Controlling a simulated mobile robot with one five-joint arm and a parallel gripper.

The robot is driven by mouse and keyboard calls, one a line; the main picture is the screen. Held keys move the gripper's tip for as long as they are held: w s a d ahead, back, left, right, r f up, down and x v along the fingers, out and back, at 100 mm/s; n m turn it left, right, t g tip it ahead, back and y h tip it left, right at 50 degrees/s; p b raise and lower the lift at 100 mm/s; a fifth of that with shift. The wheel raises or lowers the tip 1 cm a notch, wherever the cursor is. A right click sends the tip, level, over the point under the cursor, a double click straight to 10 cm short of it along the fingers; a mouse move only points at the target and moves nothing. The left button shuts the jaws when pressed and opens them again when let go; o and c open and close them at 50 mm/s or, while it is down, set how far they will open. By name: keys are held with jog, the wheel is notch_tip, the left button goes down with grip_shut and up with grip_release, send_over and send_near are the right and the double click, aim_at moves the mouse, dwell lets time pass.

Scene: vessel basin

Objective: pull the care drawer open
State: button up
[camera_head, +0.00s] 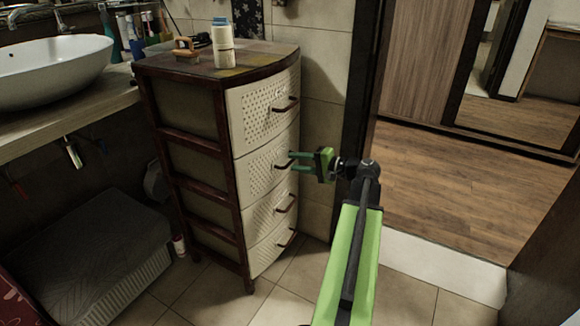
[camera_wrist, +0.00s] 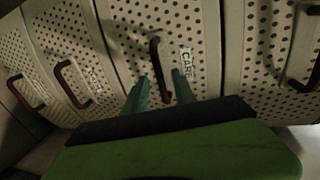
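The care drawer (camera_head: 262,172) is the second from the top in a cream perforated drawer unit with a dark brown frame. Its front looks flush with the other drawers. The wrist view shows the drawer front (camera_wrist: 130,30) with a "CARE" label beside its handle. The dark curved handle (camera_wrist: 155,60) has its near end between my fingertips. My gripper (camera_head: 291,161) has green fingers, reaching toward this drawer from the right. In the wrist view my gripper (camera_wrist: 160,85) is open, one finger on each side of the handle, with gaps to both.
A white bottle (camera_head: 222,40) and a brush (camera_head: 186,48) stand on top of the unit. A sink (camera_head: 50,70) on a counter is at the left, with a grey box (camera_head: 85,255) below. Tiled floor (camera_head: 215,295) in front of the unit is clear.

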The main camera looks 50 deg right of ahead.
jog(key=shift+x, duration=1.1)
grip_shut()
dwell(0.5)
